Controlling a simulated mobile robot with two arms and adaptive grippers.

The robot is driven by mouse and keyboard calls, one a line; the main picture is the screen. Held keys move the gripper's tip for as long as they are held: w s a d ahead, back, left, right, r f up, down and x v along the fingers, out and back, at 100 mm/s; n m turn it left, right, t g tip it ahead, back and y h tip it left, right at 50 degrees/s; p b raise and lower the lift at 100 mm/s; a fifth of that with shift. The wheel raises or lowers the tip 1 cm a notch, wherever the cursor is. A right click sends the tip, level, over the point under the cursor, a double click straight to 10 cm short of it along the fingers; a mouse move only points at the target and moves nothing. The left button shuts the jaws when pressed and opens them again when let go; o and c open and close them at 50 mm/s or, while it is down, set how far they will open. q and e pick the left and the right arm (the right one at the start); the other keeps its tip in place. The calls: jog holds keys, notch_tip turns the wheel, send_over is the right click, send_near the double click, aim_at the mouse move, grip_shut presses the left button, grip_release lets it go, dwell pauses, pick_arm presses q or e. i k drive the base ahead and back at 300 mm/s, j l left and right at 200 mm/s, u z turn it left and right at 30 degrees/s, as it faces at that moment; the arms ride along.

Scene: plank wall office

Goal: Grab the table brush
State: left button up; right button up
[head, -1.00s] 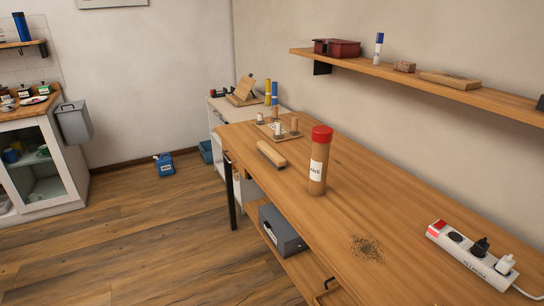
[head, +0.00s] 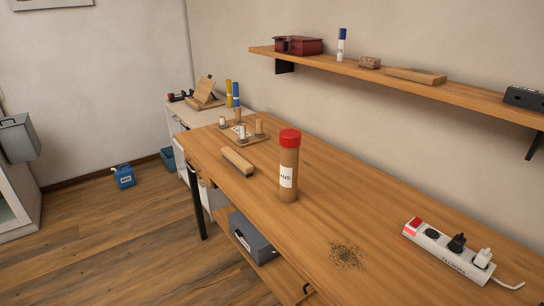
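The table brush (head: 238,161) lies on the wooden table (head: 340,205) near its left edge, in the head view. It has a light wooden back over a dark lower part that looks like bristles. It lies left of and behind a tall brown tube with a red cap. Nothing touches it. Neither of my grippers is in view.
The red-capped tube (head: 289,166) stands upright beside the brush. A wooden board with pegs (head: 243,132) lies behind it. A crumb pile (head: 346,255) and a power strip (head: 449,250) are on the nearer table. A wall shelf (head: 400,83) runs above.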

aim_at(237, 162)
jog(key=i+j+z, duration=0.3)
jog(key=i+j, duration=0.2)
jog(key=i+j+z, duration=0.15)
jog(key=j, duration=0.25)
jog(key=i+j+z, duration=0.2)
jog(key=j, duration=0.2)
jog(key=i+j+z, duration=0.15)
jog(key=i+j, duration=0.1)
jog(key=j, duration=0.1)
